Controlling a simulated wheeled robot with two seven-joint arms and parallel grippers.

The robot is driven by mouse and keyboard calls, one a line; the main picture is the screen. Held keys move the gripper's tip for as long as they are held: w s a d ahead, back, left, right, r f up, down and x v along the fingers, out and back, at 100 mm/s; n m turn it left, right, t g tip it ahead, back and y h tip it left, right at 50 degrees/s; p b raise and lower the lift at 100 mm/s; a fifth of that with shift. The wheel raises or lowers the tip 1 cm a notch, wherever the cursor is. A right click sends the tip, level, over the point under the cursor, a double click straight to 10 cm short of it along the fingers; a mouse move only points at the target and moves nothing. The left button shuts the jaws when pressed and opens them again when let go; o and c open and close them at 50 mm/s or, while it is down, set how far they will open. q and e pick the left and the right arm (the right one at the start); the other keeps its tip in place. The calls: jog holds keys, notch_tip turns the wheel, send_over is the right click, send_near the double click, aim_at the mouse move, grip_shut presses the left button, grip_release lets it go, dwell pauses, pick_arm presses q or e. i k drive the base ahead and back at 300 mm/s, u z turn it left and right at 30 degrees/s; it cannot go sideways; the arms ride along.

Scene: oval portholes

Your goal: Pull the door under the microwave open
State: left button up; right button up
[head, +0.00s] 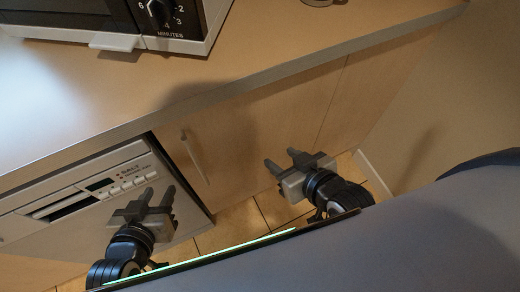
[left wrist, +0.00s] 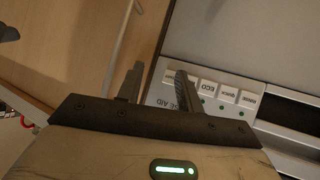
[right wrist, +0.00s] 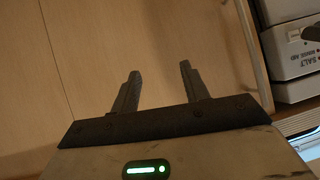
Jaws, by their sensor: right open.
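The microwave (head: 190,46) stands on the counter at the top left of the head view. Below the counter is a light wooden door (head: 238,135) with a slim bar handle (head: 195,157); it appears closed. The handle also shows in the left wrist view (left wrist: 122,38) and in the right wrist view (right wrist: 246,40). My left gripper (head: 157,194) is open and empty in front of the dishwasher, left of the handle and apart from it. My right gripper (head: 283,160) is open and empty in front of the wooden fronts, right of the handle.
A dishwasher (head: 75,195) with a button panel is directly left of the wooden door. The counter edge (head: 255,82) runs above the fronts. Tiled floor (head: 240,222) shows below. A wall (head: 420,115) is at the right.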

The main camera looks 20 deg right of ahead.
aim_at(221, 150)
jog(key=k, duration=1)
jog(key=u, duration=1.2)
jog(key=i, duration=0.7)
jog(key=z, duration=1.5)
